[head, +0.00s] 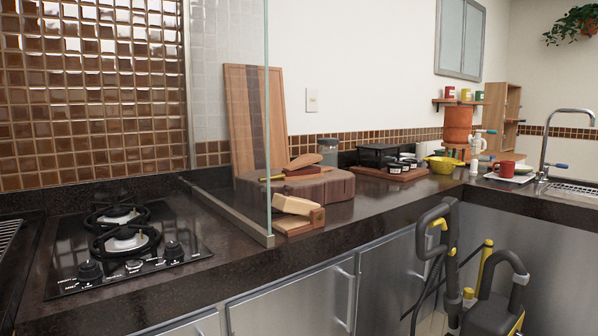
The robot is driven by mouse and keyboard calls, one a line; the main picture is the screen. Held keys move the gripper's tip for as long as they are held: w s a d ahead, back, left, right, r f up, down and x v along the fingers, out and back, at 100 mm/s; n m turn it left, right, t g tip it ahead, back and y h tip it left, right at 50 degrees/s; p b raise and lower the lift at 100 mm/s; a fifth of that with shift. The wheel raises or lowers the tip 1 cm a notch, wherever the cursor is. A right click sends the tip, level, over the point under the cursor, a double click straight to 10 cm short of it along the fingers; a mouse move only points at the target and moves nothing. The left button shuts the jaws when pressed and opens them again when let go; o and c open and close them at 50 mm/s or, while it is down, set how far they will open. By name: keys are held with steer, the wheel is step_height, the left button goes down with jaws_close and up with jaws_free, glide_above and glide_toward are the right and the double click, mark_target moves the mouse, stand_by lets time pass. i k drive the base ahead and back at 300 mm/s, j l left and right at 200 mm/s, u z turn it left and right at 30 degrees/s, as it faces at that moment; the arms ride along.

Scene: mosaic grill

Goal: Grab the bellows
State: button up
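What looks like the bellows (304,163) lies on a thick dark wooden block (330,188) on the counter behind the glass panel's edge. It has a brown wooden top, a reddish lower part and a thin yellowish piece pointing left. It is small in the head view, so its details are hard to tell. My gripper is not in view.
A glass panel (229,120) stands between the gas hob (130,245) and the block. A pale wooden piece (297,206) sits before the block; a tall board (262,115) leans behind. A grey-yellow machine (490,310) stands before the cabinets at right.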

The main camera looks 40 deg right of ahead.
mark_target(309, 171)
steer(key=l+z, duration=0.2)
steer(key=z, duration=0.2)
steer(key=i+l+z, duration=0.1)
steer(key=z, duration=0.3)
steer(key=i+l+z, duration=0.1)
steer(key=z, duration=0.25)
steer(key=l, duration=0.1)
